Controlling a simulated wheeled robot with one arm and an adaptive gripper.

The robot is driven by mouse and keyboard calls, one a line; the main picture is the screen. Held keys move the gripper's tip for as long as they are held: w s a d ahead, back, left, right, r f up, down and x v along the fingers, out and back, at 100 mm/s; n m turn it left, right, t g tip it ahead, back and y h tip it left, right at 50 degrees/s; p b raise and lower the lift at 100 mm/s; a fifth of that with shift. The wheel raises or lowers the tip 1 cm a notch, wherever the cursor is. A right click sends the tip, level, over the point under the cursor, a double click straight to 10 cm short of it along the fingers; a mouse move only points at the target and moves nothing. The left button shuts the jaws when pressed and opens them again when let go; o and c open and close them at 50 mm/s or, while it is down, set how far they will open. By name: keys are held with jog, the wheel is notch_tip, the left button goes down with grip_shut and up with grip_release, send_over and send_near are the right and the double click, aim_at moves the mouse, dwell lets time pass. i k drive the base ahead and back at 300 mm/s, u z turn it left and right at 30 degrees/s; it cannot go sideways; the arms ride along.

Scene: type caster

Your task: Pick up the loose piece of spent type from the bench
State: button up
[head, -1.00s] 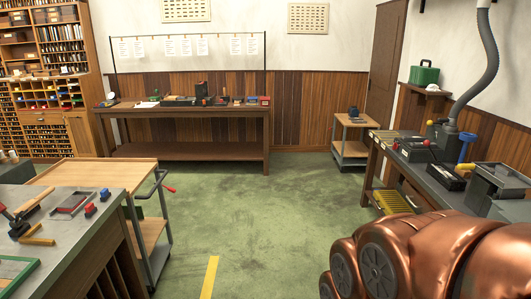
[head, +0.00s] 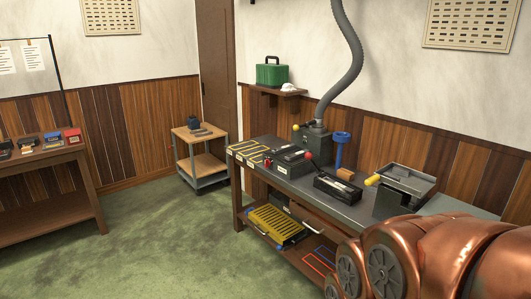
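The bench (head: 352,212) with the caster stands along the right wall, its dark top partly hidden behind my copper-coloured arm. I cannot make out a loose piece of spent type on it; it is too small or hidden. On the bench are a black machine with a red knob (head: 290,160), a black open box (head: 337,188) and a grey tray-topped unit with a yellow handle (head: 405,185). My arm fills the lower right of the head view. My gripper is not visible.
A small wooden cart (head: 200,150) stands by the door. A long wooden table (head: 45,185) is at the left. A yellow crate (head: 277,226) sits on the bench's lower shelf. The green floor (head: 170,245) between them is clear.

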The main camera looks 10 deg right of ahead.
aim_at(374, 188)
jog(key=z, duration=0.6)
jog(key=i, duration=0.85)
jog(key=z, duration=0.8)
jog(key=i, duration=1.05)
jog(key=u, duration=0.4)
